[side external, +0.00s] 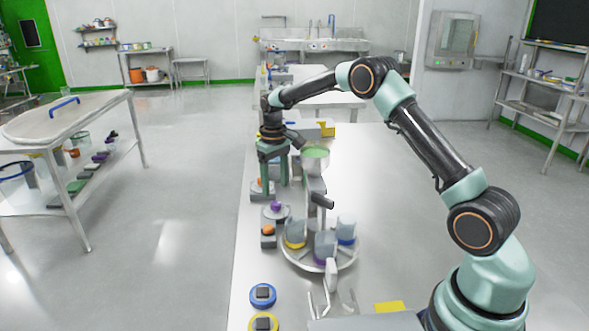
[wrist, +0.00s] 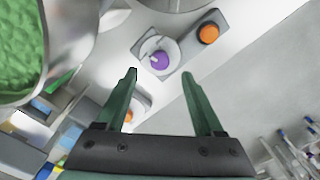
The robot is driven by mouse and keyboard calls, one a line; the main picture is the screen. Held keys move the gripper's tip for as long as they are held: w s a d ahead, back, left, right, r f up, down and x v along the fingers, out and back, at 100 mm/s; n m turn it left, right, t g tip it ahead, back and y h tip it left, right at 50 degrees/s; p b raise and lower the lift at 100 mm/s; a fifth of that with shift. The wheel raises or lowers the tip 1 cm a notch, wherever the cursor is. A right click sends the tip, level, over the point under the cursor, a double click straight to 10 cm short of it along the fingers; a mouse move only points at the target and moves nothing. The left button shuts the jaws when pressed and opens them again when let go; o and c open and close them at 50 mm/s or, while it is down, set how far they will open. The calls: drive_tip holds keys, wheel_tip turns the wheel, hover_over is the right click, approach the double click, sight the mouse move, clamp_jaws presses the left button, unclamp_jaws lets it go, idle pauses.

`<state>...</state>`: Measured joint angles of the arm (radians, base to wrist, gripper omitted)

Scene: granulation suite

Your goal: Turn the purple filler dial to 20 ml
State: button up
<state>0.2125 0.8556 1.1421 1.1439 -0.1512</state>
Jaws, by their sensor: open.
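The purple filler dial (wrist: 160,61) sits on a pale round disc (wrist: 145,47) on a grey block. In the wrist view it lies just beyond and between my fingertips. In the side view the purple dial (side external: 276,207) is near the left edge of the steel table, in front of my gripper. My gripper (wrist: 159,73) is open and empty, with two green fingers spread apart. In the side view my gripper (side external: 276,189) points down, above and behind the dial. I cannot read any scale marks or the dial's setting.
Another orange knob (wrist: 128,115) is partly hidden by my left finger. A bowl of green granules (side external: 315,157) stands close to the right of my gripper. A round turntable (side external: 312,264) holds several grey containers.

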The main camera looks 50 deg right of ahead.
sight(276, 203)
drive_tip(key=shift+f, duration=2.8)
clamp_jaws()
